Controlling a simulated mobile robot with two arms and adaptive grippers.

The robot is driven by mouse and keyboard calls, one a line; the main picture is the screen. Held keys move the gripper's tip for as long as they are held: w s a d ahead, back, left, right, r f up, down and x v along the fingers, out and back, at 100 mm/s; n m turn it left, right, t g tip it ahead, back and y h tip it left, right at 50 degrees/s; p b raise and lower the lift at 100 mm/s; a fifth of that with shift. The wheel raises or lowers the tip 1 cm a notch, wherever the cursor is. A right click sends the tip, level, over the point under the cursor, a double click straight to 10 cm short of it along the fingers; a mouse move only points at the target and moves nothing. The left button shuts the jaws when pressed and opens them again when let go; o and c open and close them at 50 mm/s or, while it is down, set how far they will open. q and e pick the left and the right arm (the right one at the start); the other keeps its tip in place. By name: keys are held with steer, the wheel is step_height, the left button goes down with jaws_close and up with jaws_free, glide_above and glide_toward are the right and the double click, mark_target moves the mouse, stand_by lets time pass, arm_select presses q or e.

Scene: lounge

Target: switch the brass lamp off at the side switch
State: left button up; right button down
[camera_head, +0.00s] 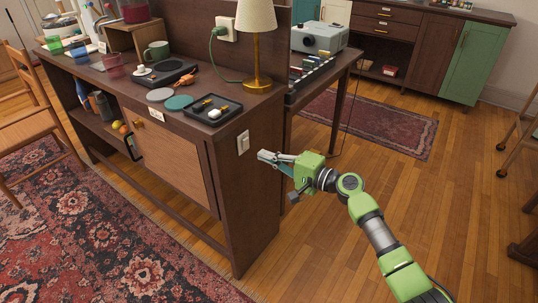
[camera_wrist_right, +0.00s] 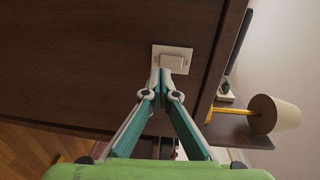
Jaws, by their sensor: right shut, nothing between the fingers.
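The brass lamp (camera_head: 257,62) stands on the right end of the dark wooden sideboard, with a cream shade and a brass stem. I cannot tell from the shade whether it is lit. It also shows sideways in the wrist view (camera_wrist_right: 275,114). The white side switch (camera_head: 243,142) is on the sideboard's end panel, and it shows in the wrist view (camera_wrist_right: 172,58). My right gripper (camera_head: 264,156) is shut and empty, just right of the switch. In the wrist view its fingertips (camera_wrist_right: 166,74) overlap the switch's lower part; contact is unclear. My left gripper is not in view.
A black tray (camera_head: 229,118) with small items lies on the sideboard's top near the end. A white outlet (camera_head: 227,28) with a green plug is behind the lamp. A side table with a grey projector (camera_head: 319,38) stands behind. Wooden floor is open at right.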

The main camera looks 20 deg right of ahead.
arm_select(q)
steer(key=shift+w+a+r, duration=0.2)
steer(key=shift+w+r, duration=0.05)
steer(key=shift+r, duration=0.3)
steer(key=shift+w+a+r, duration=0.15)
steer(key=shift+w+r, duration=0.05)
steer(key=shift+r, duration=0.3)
arm_select(e)
steer(key=f+v, duration=0.2)
steer(key=v, duration=0.7)
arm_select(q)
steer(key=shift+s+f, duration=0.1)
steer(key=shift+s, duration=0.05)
